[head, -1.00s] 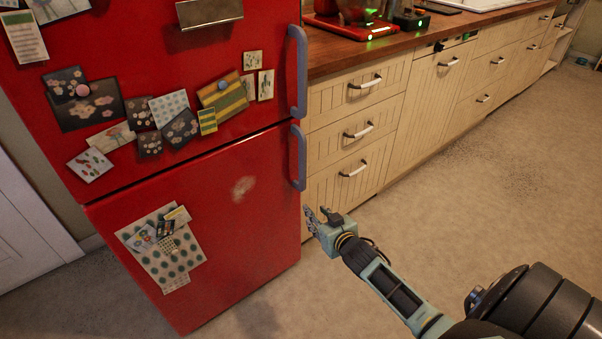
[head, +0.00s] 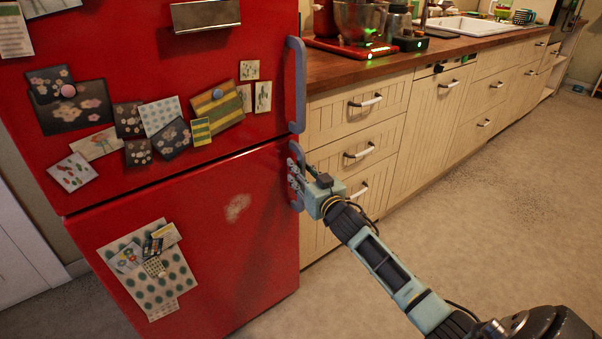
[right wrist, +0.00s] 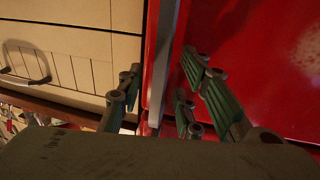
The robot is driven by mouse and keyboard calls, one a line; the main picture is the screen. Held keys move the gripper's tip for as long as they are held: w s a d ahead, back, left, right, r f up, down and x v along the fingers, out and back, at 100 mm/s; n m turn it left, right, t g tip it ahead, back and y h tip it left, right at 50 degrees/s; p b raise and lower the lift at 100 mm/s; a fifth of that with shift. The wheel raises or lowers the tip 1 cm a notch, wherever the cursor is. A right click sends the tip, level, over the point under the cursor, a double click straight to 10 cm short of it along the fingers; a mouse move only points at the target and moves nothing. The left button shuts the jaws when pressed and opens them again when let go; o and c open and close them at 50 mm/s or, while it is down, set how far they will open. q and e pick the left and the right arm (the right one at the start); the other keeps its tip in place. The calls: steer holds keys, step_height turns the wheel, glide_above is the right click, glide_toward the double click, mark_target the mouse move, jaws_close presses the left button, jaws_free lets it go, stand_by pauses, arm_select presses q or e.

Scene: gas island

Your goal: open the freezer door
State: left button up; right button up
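The red fridge-freezer fills the left of the head view. Its lower door (head: 215,235) and upper door (head: 150,70) are both shut. The lower door's grey-blue vertical handle (head: 297,202) is mostly hidden behind my right gripper (head: 296,172). The upper door's handle (head: 295,85) is clear above it. In the right wrist view my right gripper (right wrist: 158,95) has its fingers spread, one side over the red door and the other towards the cabinet, with the door edge and handle region between them. Contact with the handle cannot be told. My left gripper is not in view.
Cream drawers (head: 365,125) under a wooden counter (head: 400,65) stand close to the right of the fridge. A mixer (head: 360,25) and a sink (head: 465,25) are on the counter. The floor (head: 480,220) in front is clear.

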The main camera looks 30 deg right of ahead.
steer(key=shift+w, duration=0.35)
steer(key=shift+c, duration=0.4)
jaws_close()
